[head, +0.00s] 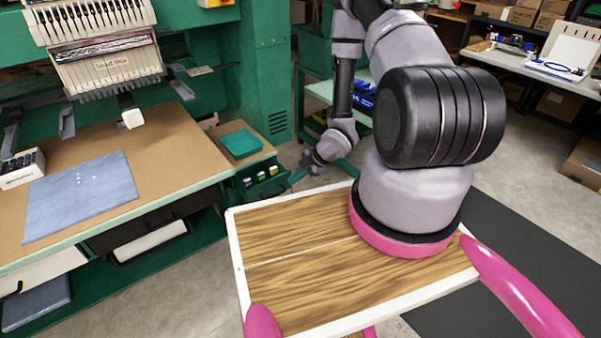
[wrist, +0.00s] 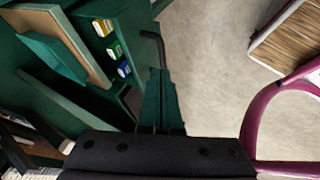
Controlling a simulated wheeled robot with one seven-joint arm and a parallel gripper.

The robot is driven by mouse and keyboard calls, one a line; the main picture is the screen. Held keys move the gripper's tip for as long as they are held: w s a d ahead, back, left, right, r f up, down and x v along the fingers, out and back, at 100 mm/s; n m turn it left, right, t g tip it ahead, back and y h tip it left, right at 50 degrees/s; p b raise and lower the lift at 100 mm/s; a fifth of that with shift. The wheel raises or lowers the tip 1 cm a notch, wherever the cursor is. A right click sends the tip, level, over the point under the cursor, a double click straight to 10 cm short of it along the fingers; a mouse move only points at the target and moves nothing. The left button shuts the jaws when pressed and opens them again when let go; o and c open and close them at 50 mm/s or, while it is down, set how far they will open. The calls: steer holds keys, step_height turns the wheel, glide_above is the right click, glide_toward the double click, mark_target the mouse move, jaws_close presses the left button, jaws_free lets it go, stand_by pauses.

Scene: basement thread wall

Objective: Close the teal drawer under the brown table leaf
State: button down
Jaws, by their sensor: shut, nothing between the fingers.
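The brown table leaf (head: 216,132) juts out at the right end of the brown table and carries a shallow teal tray (head: 241,143). Under it the teal drawer (head: 275,187) stands open, with several small coloured spools (head: 261,174) showing inside. In the wrist view the open drawer (wrist: 136,62) is at the upper left, its spools in a row, and a dark curved handle (wrist: 154,40) sticks out from its front. My gripper (head: 291,180) is beside the drawer front on its right. Its teal fingers are shut and empty, tips close to the handle (wrist: 160,72); contact cannot be told.
The brown table (head: 120,170) with a blue cloth (head: 80,195) and the green embroidery machine stand at left. A wood-topped surface with white edges (head: 300,240) lies in front. Bare concrete floor (wrist: 215,70) is free right of the drawer. Shelving stands at the back right.

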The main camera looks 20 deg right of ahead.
mark_target(274, 184)
steer(key=w+a+f, duration=0.1)
steer(key=w, duration=0.1)
steer(key=w+a+f, duration=0.1)
steer(key=f, duration=0.1)
steer(key=shift+w+a, duration=0.3)
steer(key=shift+w, duration=0.1)
steer(key=shift+w+a, duration=0.25)
steer(key=shift+w, duration=0.45)
steer(key=w+a, duration=0.1)
steer(key=w, duration=0.4)
steer(key=w+a, duration=0.1)
steer(key=w, duration=0.2)
steer(key=shift+a, duration=0.3)
steer(key=shift+s, duration=0.1)
